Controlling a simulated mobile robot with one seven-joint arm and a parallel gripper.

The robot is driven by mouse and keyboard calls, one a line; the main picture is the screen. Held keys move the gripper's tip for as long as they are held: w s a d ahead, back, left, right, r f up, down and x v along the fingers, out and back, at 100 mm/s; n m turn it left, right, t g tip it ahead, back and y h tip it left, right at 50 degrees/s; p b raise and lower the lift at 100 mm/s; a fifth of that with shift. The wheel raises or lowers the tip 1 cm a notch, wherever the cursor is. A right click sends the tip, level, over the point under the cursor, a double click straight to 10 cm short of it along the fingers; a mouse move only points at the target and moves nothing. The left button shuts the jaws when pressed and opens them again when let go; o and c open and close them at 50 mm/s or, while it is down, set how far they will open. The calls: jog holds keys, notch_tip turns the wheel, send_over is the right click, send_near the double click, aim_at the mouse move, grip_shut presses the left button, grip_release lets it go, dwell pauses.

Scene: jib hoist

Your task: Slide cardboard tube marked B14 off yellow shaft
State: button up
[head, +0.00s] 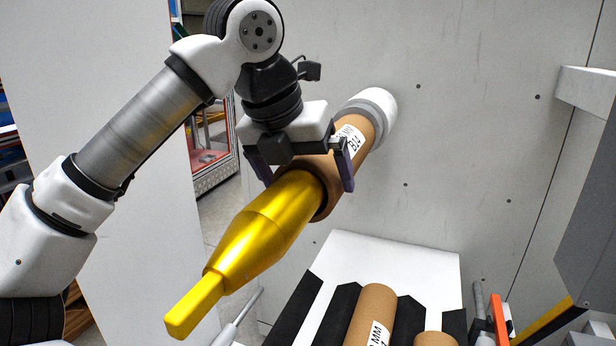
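The yellow shaft (262,235) points toward the lower left. It has a thick tapered body and a narrow flat-sided end. The brown cardboard tube marked B14 (318,170) is around the shaft's upper part, its near rim over the yellow body. Its white label (350,140) faces the upper right. The tube's far end meets a white round collar (374,108) at the wall. My gripper (303,180) comes from above, with one dark finger on each side of the tube. Whether both fingers press on it is unclear. The gripper hides part of the tube's top.
Below right stands a white rack (420,258) with black notched supports and brown tubes (372,312) lying in it. Orange and grey tools (499,320) are beside it. A grey panel (590,200) stands at the right edge. A pale wall is behind.

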jog(key=shift+x, duration=1)
jog(key=c, duration=1.3)
jog(key=shift+r, duration=0.15)
